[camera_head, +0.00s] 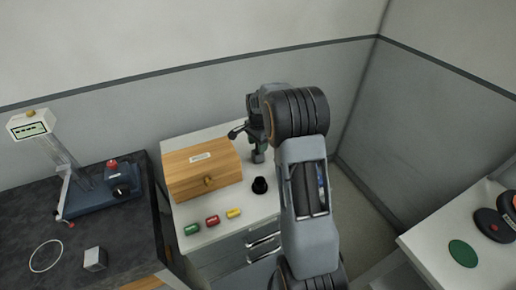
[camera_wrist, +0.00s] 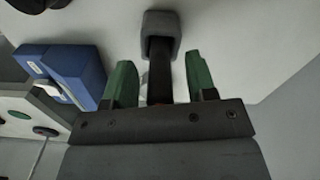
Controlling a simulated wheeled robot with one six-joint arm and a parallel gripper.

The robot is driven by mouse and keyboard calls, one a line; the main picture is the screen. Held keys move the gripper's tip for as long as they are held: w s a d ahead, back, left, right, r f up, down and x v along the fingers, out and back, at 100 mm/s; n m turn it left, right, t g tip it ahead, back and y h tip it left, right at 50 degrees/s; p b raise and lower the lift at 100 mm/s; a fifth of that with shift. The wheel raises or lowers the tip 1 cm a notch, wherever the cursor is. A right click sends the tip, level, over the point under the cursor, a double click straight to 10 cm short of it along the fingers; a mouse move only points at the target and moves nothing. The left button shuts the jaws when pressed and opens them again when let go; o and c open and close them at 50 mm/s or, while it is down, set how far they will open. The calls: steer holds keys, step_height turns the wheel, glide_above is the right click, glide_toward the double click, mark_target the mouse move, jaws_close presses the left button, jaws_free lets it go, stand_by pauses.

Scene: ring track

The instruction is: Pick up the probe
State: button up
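In the wrist view, a dark shaft topped by a grey block, which looks like the probe (camera_wrist: 160,32), stands between the two green fingers of my gripper (camera_wrist: 162,82). Gaps show on both sides of the shaft, so the gripper is open around it and not pressing on it. In the head view my gripper is at the back of the white cabinet, right of the wooden box, partly hidden by my arm. A small grey piece shows under it there; I cannot tell its full shape.
The wooden box (camera_head: 203,168) stands close left of my gripper. A black cup-like piece (camera_head: 260,186) and green, red and yellow pieces (camera_head: 213,221) lie in front. A blue-based instrument (camera_head: 95,193) stands on the dark left bench. A wall is close behind.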

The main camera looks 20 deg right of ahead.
jaws_close()
steer(key=shift+r, duration=0.1)
